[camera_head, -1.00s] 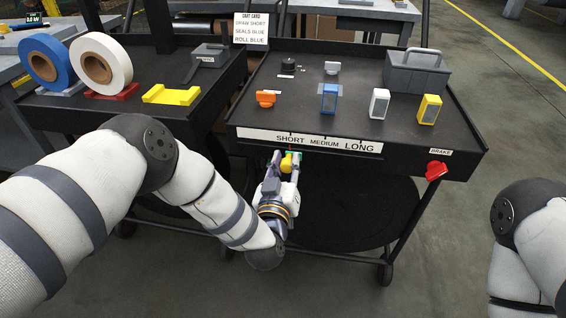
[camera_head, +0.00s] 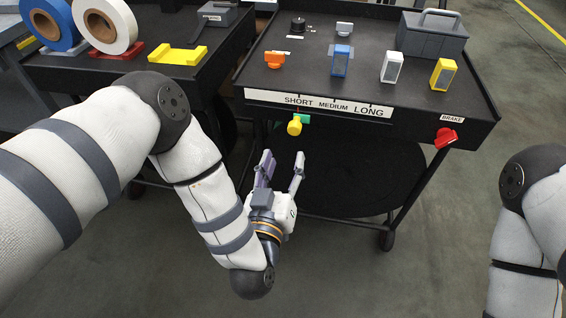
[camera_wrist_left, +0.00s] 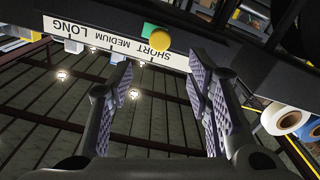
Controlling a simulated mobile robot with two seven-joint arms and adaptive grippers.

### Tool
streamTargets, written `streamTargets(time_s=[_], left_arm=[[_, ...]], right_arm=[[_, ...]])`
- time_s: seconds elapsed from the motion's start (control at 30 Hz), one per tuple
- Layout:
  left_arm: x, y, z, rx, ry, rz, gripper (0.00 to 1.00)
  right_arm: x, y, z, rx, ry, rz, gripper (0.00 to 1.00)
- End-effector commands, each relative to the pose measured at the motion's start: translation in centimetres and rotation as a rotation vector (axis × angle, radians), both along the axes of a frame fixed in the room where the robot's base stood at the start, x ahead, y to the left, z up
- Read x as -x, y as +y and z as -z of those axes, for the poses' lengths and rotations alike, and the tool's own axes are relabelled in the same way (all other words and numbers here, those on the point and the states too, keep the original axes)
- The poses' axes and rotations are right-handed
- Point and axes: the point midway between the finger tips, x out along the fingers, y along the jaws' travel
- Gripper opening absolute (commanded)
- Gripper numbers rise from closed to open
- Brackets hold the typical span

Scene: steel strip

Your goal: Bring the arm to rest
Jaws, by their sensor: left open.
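My left gripper (camera_head: 283,170) is open and empty in front of the cart, below its front edge. Its two spread fingers also show in the left wrist view (camera_wrist_left: 165,95), with nothing between them. A yellow knob (camera_head: 295,126) with a green piece sits on the cart's front, under the SHORT end of the label strip (camera_head: 320,103). The knob stands beyond the fingertips and apart from them; it also shows in the left wrist view (camera_wrist_left: 160,39). My right arm enters at the right edge, but its gripper is out of view.
The cart top (camera_head: 300,75) holds an orange piece (camera_head: 274,60), blue (camera_head: 342,62), white (camera_head: 392,68) and yellow (camera_head: 443,74) blocks, and a grey toolbox (camera_head: 433,38). A red brake knob (camera_head: 446,137) juts out at front right. Floor is free before the cart.

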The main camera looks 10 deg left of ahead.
Motion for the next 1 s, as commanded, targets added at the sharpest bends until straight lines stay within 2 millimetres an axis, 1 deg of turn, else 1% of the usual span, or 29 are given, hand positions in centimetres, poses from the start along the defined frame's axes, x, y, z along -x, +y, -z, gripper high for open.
streamTargets(time_s=[0.07,0.43,0.47,0.5,0.57,0.6,0.67,0.7,0.77,0.8,0.87,0.9,1.0], left_arm=[[0.3,0.0,0.0,0.000,0.000,0.000,0.45],[0.3,0.0,0.1,-0.001,0.004,0.001,0.45],[0.4,0.0,0.3,-0.005,0.017,0.008,0.45],[0.9,0.0,1.1,-0.014,0.058,0.026,0.45],[2.5,0.3,3.4,-0.043,0.185,0.080,0.45],[4.3,0.7,5.6,-0.070,0.310,0.125,0.45],[8.4,2.0,9.2,-0.112,0.531,0.188,0.45],[11.6,3.2,11.2,-0.139,0.681,0.219,0.45],[16.8,5.3,13.4,-0.170,0.900,0.250,0.45],[20.4,6.8,14.3,-0.188,1.039,0.261,0.45],[25.6,9.0,14.8,-0.207,1.231,0.265,0.45],[28.7,10.4,14.7,-0.215,1.346,0.264,0.45],[35.1,12.9,13.7,-0.222,1.576,0.247,0.45]], right_arm=[[0.0,0.0,0.0,0.000,0.000,0.000,0.00],[0.0,0.0,0.0,0.000,0.000,0.000,0.00],[-0.1,0.0,-0.1,0.000,-0.002,0.000,0.00],[-0.2,0.0,-0.2,0.000,-0.007,0.000,0.00],[-0.6,0.0,-0.6,0.000,-0.019,0.001,0.00],[-0.9,0.0,-1.0,0.000,-0.031,0.001,0.00],[-1.5,0.0,-1.6,0.000,-0.050,0.001,0.00],[-1.8,0.0,-2.0,0.000,-0.062,0.002,0.00],[-2.3,0.0,-2.4,-0.001,-0.079,0.002,0.00],[-2.6,0.0,-2.7,0.000,-0.089,0.002,0.00],[-3.0,0.0,-3.1,0.000,-0.103,0.003,0.00],[-3.3,0.0,-3.4,0.000,-0.111,0.003,0.00],[-3.7,0.0,-3.8,0.000,-0.126,0.003,0.00]])
